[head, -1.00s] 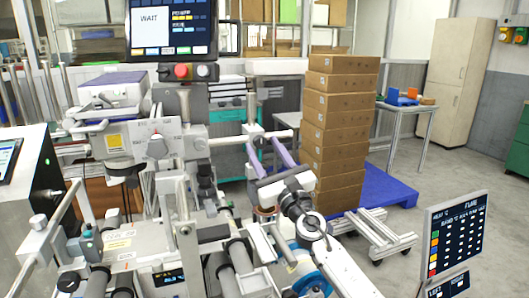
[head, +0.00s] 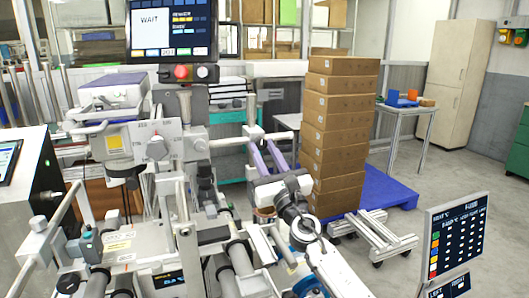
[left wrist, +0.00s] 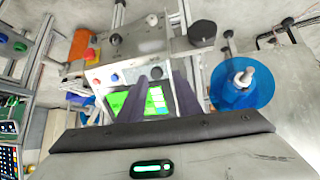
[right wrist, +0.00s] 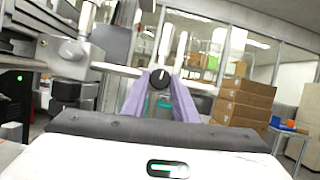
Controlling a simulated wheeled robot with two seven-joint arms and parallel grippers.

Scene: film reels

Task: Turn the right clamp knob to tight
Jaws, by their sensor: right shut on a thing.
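The right clamp knob (right wrist: 160,78) is a dark round knob with a pale pointer mark. In the right wrist view it sits between the tips of my right gripper's purple fingers (right wrist: 160,84), which are shut on it. The right gripper (head: 266,147) also shows in the head view, reaching up to the right side of the film machine (head: 160,145); there its fingers hide the knob. My left gripper's dark fingers (left wrist: 155,80) show in the left wrist view in front of a green-lit screen (left wrist: 148,102). No object is visible between them, and how far apart their tips are is unclear.
A tall stack of cartons (head: 338,130) stands on a blue pallet (head: 385,190) right of my right gripper. A monitor reading WAIT (head: 172,28) is above the machine. A status screen (head: 456,235) stands at the lower right. A blue reel (left wrist: 240,88) shows in the left wrist view.

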